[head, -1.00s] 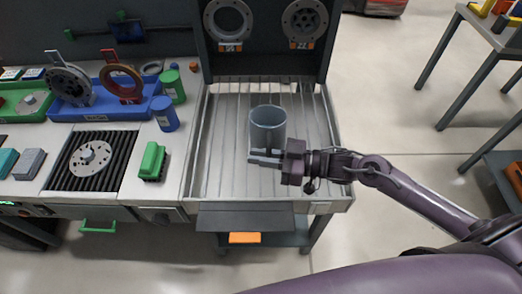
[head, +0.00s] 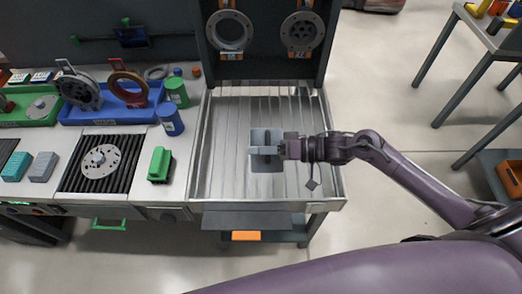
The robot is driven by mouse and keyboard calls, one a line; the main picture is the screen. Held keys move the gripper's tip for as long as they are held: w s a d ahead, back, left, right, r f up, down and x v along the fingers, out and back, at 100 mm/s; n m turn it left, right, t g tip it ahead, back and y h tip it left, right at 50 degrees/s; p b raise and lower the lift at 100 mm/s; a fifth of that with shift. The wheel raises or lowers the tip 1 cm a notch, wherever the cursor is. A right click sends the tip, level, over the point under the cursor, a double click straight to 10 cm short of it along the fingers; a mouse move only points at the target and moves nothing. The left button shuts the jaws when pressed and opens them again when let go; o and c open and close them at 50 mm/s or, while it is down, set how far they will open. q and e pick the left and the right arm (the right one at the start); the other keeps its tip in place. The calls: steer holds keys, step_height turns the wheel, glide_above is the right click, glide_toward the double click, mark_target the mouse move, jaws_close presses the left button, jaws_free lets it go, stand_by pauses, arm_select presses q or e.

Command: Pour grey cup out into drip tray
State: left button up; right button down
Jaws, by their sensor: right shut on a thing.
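The grey cup (head: 266,136) is in the head view, over the slatted metal drip tray (head: 225,180). My right gripper (head: 264,150) reaches in from the right and is shut on the cup, with its fingers across the cup's middle. The cup is tipped over: its round open rim no longer faces up, and it shows a squarish outline, lighter above the fingers and darker below. I cannot tell whether anything is coming out of it. The tray floor around it looks bare. My left gripper is not in view.
Left of the tray, a bench holds a green brush-like block (head: 160,164), a black ribbed mat with a metal disc (head: 101,160), a blue bin (head: 107,116) and green and blue cylinders. A dark panel with two round flanges (head: 230,32) stands behind the tray.

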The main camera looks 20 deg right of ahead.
mark_target(261, 138)
steer(key=shift+w+d+r+m+g+p, duration=0.2)
steer(key=shift+w+r+m+g+p, duration=0.1)
steer(key=shift+w+r+m+p, duration=0.5)
steer(key=shift+w+d+m+p, duration=0.15)
steer(key=shift+w+m+p, duration=0.25)
steer(key=shift+w+m, duration=0.2)
steer(key=shift+w+d+r+m+g+p, duration=0.2)
steer(key=shift+w+r+m, duration=0.15)
steer(key=shift+w+m, duration=0.2)
steer(key=shift+w+d+r+m+g+p, duration=0.2)
steer(key=shift+w+r+m, duration=0.2)
steer(key=shift+w, duration=0.2)
steer(key=shift+w+d+r+m+g, duration=0.15)
steer(key=shift+w+r+m+g, duration=0.2)
steer(key=shift+w+m, duration=0.35)
stand_by(3.9)
